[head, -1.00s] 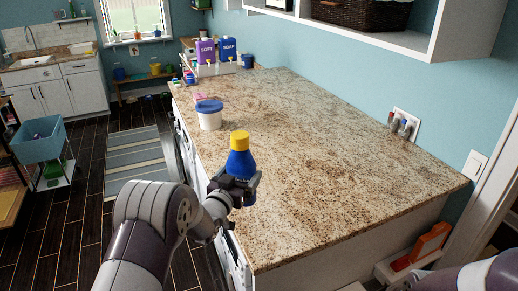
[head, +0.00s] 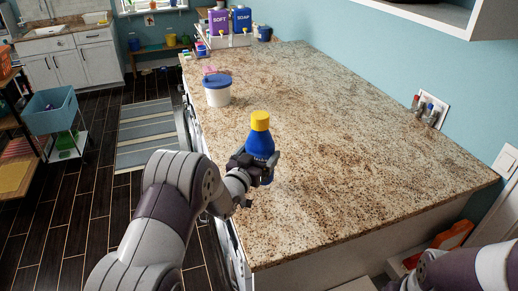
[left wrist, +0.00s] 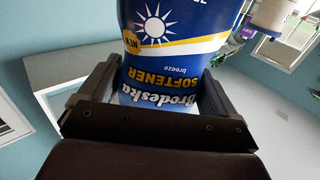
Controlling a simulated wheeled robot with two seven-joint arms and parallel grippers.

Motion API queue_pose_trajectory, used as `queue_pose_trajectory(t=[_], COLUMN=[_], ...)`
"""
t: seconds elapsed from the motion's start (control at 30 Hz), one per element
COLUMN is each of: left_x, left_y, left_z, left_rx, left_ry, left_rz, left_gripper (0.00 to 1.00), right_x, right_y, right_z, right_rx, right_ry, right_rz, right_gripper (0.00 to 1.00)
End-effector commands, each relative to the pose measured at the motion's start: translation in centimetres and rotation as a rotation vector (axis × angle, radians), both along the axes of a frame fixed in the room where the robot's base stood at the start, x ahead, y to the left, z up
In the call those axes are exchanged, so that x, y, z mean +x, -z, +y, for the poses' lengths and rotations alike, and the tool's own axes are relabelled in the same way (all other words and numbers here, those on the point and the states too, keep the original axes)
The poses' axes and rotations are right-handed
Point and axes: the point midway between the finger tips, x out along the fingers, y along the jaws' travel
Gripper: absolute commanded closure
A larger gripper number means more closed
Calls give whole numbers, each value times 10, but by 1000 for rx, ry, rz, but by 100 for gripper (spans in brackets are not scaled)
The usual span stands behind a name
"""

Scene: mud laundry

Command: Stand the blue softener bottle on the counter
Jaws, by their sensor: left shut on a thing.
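The blue softener bottle (head: 260,143) has a yellow cap and looks upright in the head view. My left gripper (head: 257,168) is shut on its lower part, at the left side of the granite counter (head: 340,150). The bottle fills the middle of the left wrist view (left wrist: 175,65), with its "Softener" label between the two fingers. I cannot tell whether its base touches the counter, as the gripper hides part of it. Part of my right arm shows at the lower right, but its gripper is not in view.
A white tub with a blue lid (head: 217,91) stands on the counter behind the bottle. Purple (head: 218,22) and blue (head: 241,20) dispensers stand at the far end. Several small items (head: 428,111) sit by the wall at right. The counter's middle is clear.

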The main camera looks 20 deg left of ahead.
Motion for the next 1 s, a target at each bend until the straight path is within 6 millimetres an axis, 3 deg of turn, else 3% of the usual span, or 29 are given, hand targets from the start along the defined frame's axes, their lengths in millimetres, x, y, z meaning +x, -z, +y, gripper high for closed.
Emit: queue_pose_trajectory(t=[0.17,1.0], left_x=[1,1], left_y=[15,23], left_z=[0,0], left_rx=[0,0], left_ry=[0,0], left_rz=[-7,-7], left_gripper=[83,83], right_x=[0,0], right_y=[10,17], right_z=[0,0], right_rx=[0,0], right_ry=[0,0], right_rz=[0,0], right_gripper=[57,57])
